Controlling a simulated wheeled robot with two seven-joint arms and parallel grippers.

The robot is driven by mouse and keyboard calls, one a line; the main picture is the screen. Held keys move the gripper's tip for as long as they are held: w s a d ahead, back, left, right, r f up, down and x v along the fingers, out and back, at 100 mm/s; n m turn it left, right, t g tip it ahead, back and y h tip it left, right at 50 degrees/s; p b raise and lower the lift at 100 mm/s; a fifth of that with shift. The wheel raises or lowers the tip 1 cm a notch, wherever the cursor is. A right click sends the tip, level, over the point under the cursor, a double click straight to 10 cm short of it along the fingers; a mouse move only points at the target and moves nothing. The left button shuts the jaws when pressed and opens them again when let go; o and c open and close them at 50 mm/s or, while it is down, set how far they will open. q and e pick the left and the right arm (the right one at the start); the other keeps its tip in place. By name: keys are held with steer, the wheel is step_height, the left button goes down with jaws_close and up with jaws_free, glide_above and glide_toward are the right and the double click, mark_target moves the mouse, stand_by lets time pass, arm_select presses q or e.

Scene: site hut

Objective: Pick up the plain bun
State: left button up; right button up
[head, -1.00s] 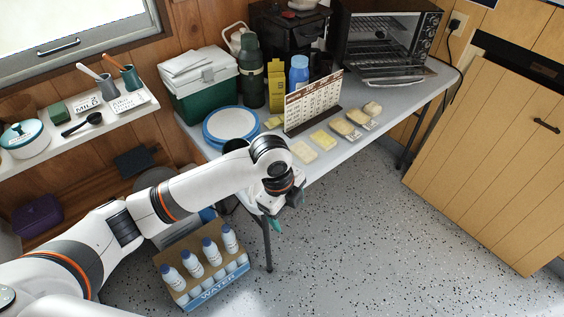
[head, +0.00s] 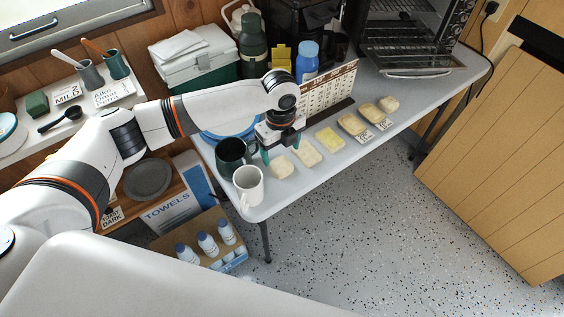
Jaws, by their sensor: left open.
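Several pale bread-like pieces lie in a slanting row along the table's front. The nearest is a rounded pale bun (head: 281,168). Beyond it lie a flat pale piece (head: 307,153), a yellower piece (head: 330,139), two tan rounded buns (head: 353,124) (head: 370,112) and a smaller pale bun (head: 389,104) at the far end. I cannot tell for sure which one is the plain bun. My left gripper (head: 282,150) is open, its teal fingertips pointing down just behind the nearest bun. It appears to hold nothing. My right gripper is not in view.
A dark mug (head: 233,154) and a white mug (head: 248,188) stand at the table's left end, close to my left gripper. A blue-rimmed plate stack (head: 222,129) is partly behind my arm. A menu board (head: 328,92) stands behind the row; small cards (head: 365,136) lie in front.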

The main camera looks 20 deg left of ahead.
mark_target(281, 162)
arm_select(q)
steer(key=shift+f, duration=0.6)
steer(key=shift+w+f, duration=0.1)
steer(key=shift+f, duration=0.2)
steer(key=shift+w+f, duration=0.1)
steer(key=shift+f, duration=0.25)
step_height(281, 162, down, 4)
steer(key=shift+r+p, duration=0.2)
steer(key=shift+p, duration=0.1)
steer(key=shift+w+f, duration=0.1)
steer(key=shift+f, duration=0.4)
steer(key=shift+c, duration=0.9)
steer(key=c, duration=0.9)
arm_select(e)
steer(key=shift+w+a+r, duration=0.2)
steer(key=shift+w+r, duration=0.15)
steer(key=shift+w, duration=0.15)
